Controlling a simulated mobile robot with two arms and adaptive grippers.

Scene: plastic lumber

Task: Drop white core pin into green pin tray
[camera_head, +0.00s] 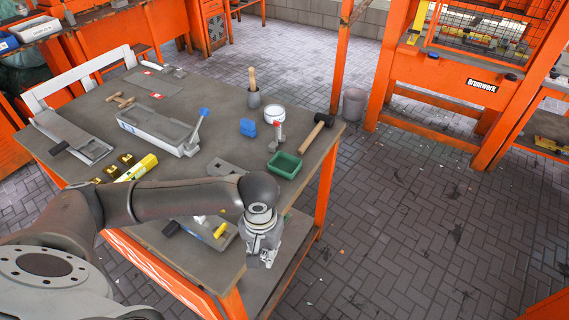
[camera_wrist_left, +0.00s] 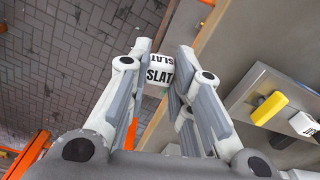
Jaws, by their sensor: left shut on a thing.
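My left gripper (camera_head: 266,258) hangs at the table's front right corner, over or just past its edge. In the left wrist view its fingers (camera_wrist_left: 160,77) are closed on a white block-like piece marked "SLAT" (camera_wrist_left: 159,73), which I take to be the white core pin. In the head view the held piece cannot be told apart from the gripper. The green pin tray (camera_head: 284,173) stands on the table near its right edge, behind and right of the gripper, and apart from it. My right gripper is not in view.
A grey fixture (camera_wrist_left: 250,92) with a yellow piece (camera_wrist_left: 270,107) and another white piece (camera_wrist_left: 304,123) lies near the gripper. Beyond the table edge is brick floor (camera_head: 400,230).

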